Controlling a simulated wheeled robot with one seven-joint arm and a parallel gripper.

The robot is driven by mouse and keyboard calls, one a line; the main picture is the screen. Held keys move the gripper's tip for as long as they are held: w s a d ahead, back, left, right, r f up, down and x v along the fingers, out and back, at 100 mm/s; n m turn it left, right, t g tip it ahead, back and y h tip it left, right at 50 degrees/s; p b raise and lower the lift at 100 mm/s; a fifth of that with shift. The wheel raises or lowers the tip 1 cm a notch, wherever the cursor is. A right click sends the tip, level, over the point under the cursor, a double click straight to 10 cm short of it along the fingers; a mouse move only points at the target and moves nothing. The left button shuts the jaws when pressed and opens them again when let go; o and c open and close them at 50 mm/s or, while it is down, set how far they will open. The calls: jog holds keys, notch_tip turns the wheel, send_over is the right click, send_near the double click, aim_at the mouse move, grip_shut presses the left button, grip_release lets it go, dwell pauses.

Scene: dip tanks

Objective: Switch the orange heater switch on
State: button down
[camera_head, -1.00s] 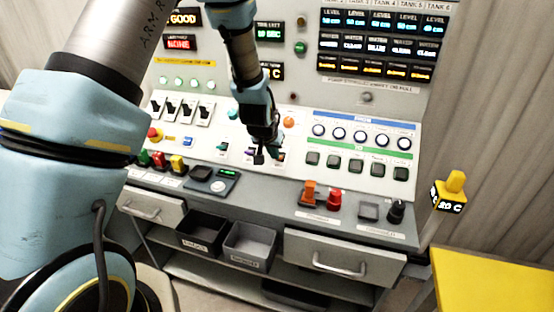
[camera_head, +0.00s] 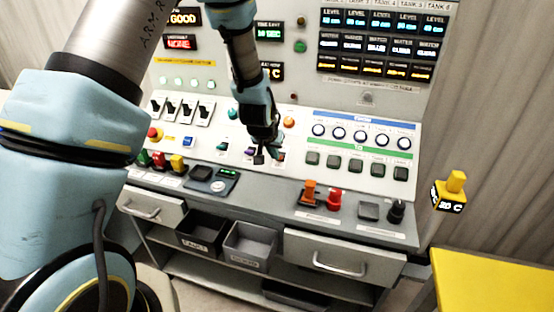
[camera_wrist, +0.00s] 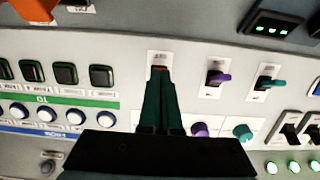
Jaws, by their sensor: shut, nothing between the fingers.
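My gripper (camera_head: 259,158) is shut and empty, pointing down at the sloped control panel. In the wrist view the dark fingers (camera_wrist: 160,95) lie over a white switch plate (camera_wrist: 160,58) at the end of a row of toggles. A small reddish-orange bit (camera_wrist: 158,69) shows at the fingertips; the rest of that switch is hidden behind them, so its position and any contact cannot be told. Beside it are a purple toggle (camera_wrist: 219,78) and a teal toggle (camera_wrist: 271,83). An orange knob (camera_head: 289,122) shows above the gripper in the head view.
Purple (camera_wrist: 200,130) and teal (camera_wrist: 243,132) knobs sit close to the fingers. Green square buttons (camera_head: 345,165) and round white buttons (camera_head: 339,133) are to the right in the head view. Orange (camera_head: 309,192) and red (camera_head: 334,198) controls stand up from the front ledge.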

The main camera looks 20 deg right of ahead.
jog(key=shift+f, duration=0.15)
jog(key=shift+f+b, duration=1.3)
jog(key=shift+f, duration=0.15)
jog(key=shift+w+d+r, duration=0.25)
jog(key=shift+w+d, duration=0.25)
jog(key=shift+w, duration=0.05)
jog(key=shift+w+d+r, duration=0.1)
jog(key=shift+w+d, duration=0.1)
jog(key=shift+w, duration=0.05)
jog(key=shift+w+d, duration=0.25)
jog(key=shift+w, duration=0.05)
jog(key=shift+s+r, duration=0.1)
jog(key=shift+r, duration=0.05)
jog(key=shift+s+a+r+p, duration=0.35)
jog(key=shift+s+a+r, duration=0.1)
jog(key=shift+s+a, duration=0.25)
jog(key=shift+s+a+r+p, duration=0.3)
jog(key=shift+s+a+r, duration=0.15)
jog(key=shift+s+a, duration=0.25)
jog(key=shift+r, duration=0.1)
